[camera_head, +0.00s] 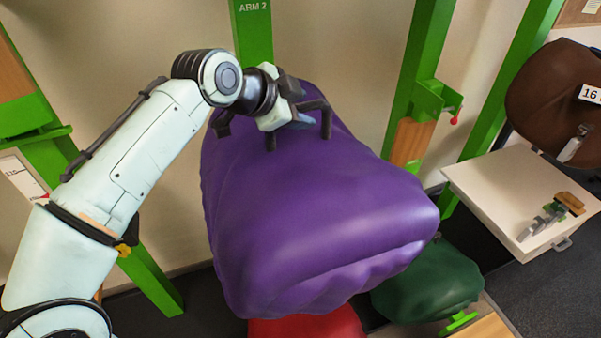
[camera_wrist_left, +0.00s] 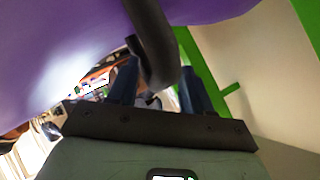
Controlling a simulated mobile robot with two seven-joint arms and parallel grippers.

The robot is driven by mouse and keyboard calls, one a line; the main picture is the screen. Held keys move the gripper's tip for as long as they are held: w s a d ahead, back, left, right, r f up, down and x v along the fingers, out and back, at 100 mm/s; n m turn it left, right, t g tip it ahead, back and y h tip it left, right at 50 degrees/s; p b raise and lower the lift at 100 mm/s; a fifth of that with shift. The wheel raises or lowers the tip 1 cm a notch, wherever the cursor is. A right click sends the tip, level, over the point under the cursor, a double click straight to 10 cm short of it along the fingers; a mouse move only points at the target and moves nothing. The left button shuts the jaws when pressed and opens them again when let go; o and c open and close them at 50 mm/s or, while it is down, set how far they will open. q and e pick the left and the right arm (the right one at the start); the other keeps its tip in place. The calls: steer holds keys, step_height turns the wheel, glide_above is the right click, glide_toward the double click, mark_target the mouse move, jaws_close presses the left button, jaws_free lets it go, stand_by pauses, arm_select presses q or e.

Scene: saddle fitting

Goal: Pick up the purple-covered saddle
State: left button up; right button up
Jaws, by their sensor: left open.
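The large purple-covered saddle (camera_head: 310,210) fills the middle of the head view, in front of the green post marked ARM 2. A black bar like a handle (camera_head: 325,120) stands at its upper end. My left gripper (camera_head: 308,118) is at this bar, above the purple cover. In the left wrist view the open fingers (camera_wrist_left: 160,88) stand either side of the curved black bar (camera_wrist_left: 150,40), with the purple cover (camera_wrist_left: 60,40) above. I cannot tell whether the fingers touch the bar. My right gripper is not in view.
A red item (camera_head: 308,326) and a green-covered saddle (camera_head: 430,285) lie low below the purple one. Green posts (camera_head: 415,60) stand behind. At right are a white-topped bench (camera_head: 500,195) with a tool (camera_head: 550,215) and a brown saddle (camera_head: 545,95) tagged 16.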

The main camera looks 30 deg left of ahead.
arm_select(q)
steer(key=shift+w+f, duration=0.15)
steer(key=shift+w, duration=0.05)
steer(key=shift+s, duration=0.1)
jaws_close()
stand_by(1.1)
steer(key=shift+r, duration=0.25)
